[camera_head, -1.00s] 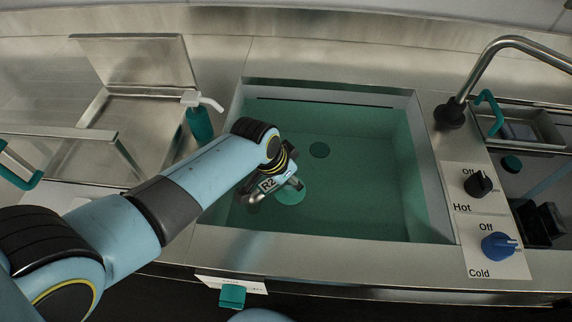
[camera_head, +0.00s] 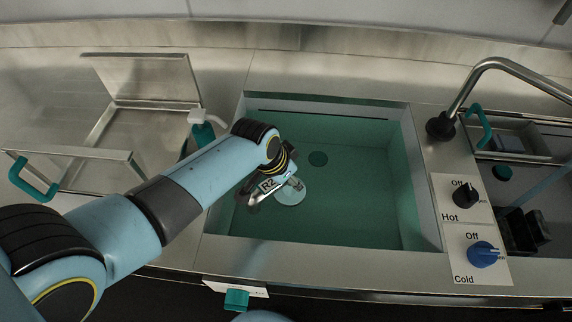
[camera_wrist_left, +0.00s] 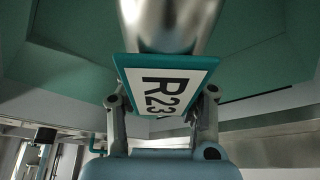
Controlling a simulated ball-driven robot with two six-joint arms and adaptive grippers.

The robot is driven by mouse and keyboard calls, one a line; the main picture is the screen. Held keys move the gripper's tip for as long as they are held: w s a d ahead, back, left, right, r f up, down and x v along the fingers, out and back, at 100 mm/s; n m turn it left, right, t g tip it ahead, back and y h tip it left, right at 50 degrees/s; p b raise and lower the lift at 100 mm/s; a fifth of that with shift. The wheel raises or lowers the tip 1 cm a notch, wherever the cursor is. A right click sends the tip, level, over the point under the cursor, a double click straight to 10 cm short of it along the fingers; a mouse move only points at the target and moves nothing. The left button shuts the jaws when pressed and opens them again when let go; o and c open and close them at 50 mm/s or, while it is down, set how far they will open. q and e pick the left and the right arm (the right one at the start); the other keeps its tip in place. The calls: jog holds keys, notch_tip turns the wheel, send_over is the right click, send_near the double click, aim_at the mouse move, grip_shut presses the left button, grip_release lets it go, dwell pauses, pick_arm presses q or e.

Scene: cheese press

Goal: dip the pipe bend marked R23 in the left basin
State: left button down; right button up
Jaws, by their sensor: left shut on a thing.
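The pipe bend marked R23 is a shiny metal bend with a teal-edged white label plate; it fills the upper middle of the left wrist view (camera_wrist_left: 170,28). My left gripper (camera_wrist_left: 160,118) is shut on it, with one finger on each side of the plate. In the head view the gripper (camera_head: 272,184) and the bend's label (camera_head: 268,185) are over the left part of the left basin (camera_head: 350,205), which has teal-green walls and floor. A pale round patch shows just right of the bend. I cannot tell whether the bend touches liquid. My right gripper is not in view.
A faucet (camera_head: 490,66) and the Hot (camera_head: 466,194) and Cold (camera_head: 482,254) knobs stand right of the basin. A soap dispenser (camera_head: 203,130) and an open-lidded compartment (camera_head: 140,80) are to the left. A second basin area lies at the far right.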

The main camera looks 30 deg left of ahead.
pick_arm(q)
jog(key=shift+r, duration=0.1)
notch_tip(320, 180, up, 6)
jog(key=p, duration=0.6)
jog(key=shift+r+p, duration=0.4)
notch_tip(320, 180, up, 11)
dwell(0.5)
